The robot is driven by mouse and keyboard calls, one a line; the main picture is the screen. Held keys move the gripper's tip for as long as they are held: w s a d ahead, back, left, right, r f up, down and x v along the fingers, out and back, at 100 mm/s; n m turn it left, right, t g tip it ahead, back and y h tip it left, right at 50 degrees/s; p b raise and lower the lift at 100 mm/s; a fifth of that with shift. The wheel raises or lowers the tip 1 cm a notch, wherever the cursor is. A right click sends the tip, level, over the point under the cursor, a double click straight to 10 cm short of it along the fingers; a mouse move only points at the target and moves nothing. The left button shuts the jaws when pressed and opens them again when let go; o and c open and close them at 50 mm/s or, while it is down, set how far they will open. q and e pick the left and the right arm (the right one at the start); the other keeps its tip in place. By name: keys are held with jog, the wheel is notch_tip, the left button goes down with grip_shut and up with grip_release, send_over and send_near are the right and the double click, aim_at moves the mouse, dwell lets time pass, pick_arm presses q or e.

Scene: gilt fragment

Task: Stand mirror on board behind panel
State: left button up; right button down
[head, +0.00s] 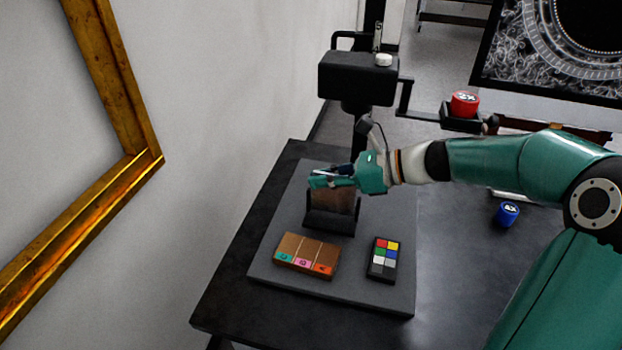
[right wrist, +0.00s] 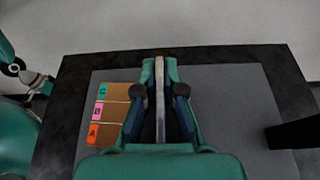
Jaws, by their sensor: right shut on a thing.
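My right gripper (head: 332,180) is shut on the top of the upright mirror (head: 335,200). In the right wrist view the mirror (right wrist: 160,100) is a thin pale edge between the fingers (right wrist: 160,92). Its face shows brown in the head view, and its black foot is low at or on the grey board (head: 345,285); contact is unclear. The panel (head: 306,252), brown with teal, pink and orange lettered tabs, lies on the board, nearer than the mirror. What looks like my left gripper (right wrist: 40,85) shows small at the left of the right wrist view; its fingers are unclear.
A color checker (head: 384,259) lies on the board right of the panel. A black stand (head: 357,78) rises behind. A red weight (head: 464,103) sits on its side arm, and a blue one (head: 507,213) is at right. A gilt frame (head: 130,130) hangs on the left.

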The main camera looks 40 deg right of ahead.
jog(key=w+f, duration=0.2)
jog(key=w, duration=0.1)
jog(key=shift+w+f, duration=0.15)
jog(key=c, duration=1.3)
grip_release()
jog(key=shift+f, duration=0.1)
jog(key=shift+s+d+r, duration=0.25)
jog(key=shift+s, duration=0.1)
jog(key=s+d, duration=0.2)
jog(key=s, duration=0.1)
jog(key=s+d+b, duration=0.1)
jog(key=s+d, duration=0.5)
jog(key=shift+s+r, duration=0.1)
jog(key=shift+s, duration=0.1)
